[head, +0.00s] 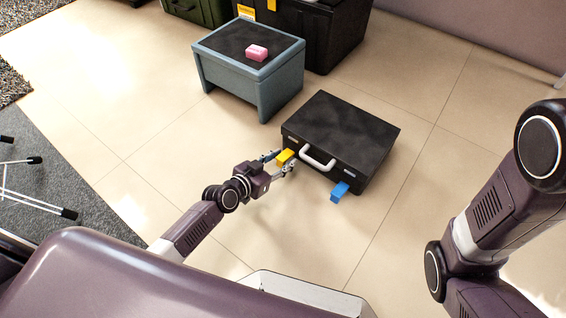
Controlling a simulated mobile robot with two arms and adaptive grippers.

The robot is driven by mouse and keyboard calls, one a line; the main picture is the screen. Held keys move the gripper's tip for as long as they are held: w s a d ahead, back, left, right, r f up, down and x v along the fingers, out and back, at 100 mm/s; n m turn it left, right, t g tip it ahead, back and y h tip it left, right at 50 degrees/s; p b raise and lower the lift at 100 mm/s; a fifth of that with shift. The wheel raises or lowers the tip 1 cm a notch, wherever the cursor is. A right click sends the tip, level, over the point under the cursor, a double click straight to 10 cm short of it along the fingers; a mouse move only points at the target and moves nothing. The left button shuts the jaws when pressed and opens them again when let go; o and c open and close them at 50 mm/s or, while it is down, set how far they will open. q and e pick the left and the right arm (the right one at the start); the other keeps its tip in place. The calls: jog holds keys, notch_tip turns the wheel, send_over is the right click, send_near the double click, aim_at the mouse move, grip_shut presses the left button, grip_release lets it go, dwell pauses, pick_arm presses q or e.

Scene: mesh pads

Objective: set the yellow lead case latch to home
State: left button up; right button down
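A black case (345,129) lies closed on the tiled floor, with a pale handle (318,161) on its near side. A yellow latch (285,156) sticks out of that side, left of the handle. A blue latch (339,191) sticks out right of the handle. My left gripper (281,163) is at the yellow latch with its fingers spread, one on each side of it. I cannot tell whether the fingers touch the latch. My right arm (490,215) shows at the right, but its gripper is out of view.
A grey-blue stool (278,95) with a pink block (257,52) on top stands behind the case. A dark bin (320,35) and a green box (205,10) stand at the back. Bare floor (140,110) lies to the left.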

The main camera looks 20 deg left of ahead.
pick_arm(q)
jog(key=shift+w+d, duration=0.1)
jog(key=shift+w, duration=0.15)
jog(key=shift+c, duration=0.4)
